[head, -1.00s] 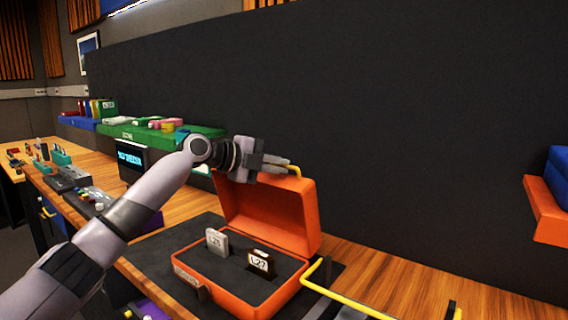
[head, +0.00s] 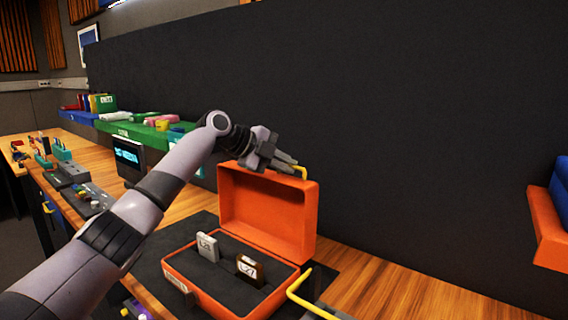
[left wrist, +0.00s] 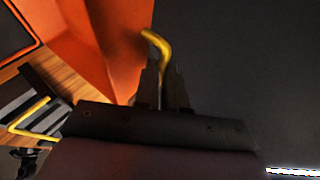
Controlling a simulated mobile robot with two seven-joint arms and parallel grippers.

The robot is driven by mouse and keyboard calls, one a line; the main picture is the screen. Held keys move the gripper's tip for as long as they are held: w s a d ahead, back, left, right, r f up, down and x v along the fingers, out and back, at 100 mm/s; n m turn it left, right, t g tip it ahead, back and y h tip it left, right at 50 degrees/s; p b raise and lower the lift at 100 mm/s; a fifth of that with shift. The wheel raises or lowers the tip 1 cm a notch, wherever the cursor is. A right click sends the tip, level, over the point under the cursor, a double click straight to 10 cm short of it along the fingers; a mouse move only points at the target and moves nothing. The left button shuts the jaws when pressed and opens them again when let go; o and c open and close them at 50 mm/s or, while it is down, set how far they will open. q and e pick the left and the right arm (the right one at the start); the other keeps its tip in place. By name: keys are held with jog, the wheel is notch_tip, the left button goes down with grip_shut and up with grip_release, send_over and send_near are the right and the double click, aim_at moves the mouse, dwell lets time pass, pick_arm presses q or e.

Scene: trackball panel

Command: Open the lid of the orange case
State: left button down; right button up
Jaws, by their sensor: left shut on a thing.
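The orange case (head: 185,278) stands on a dark mat on the wooden bench. Its lid (head: 265,212) stands up at the back, about upright, and the dark-lined inside is in view. My left gripper (head: 286,164) is at the lid's top edge, shut on the yellow handle (head: 303,172). In the left wrist view, the yellow handle (left wrist: 157,42) runs between the closed fingers (left wrist: 163,88), with the orange lid (left wrist: 115,40) beside them. My right gripper is not in view.
A grey labelled block (head: 207,246) and a dark brown one (head: 249,270) stand inside the case. A yellow bar handle (head: 308,290) is just right of the case. A dark panel (head: 400,130) rises behind. A green shelf (head: 140,133) is at left.

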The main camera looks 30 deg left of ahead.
pick_arm(q)
jog(key=shift+d+r, duration=0.15)
jog(key=shift+r, duration=0.3)
jog(key=c, duration=1.2)
grip_release()
jog(key=shift+f, duration=0.2)
jog(key=shift+b+v, duration=0.9)
jog(key=shift+v, duration=2.75)
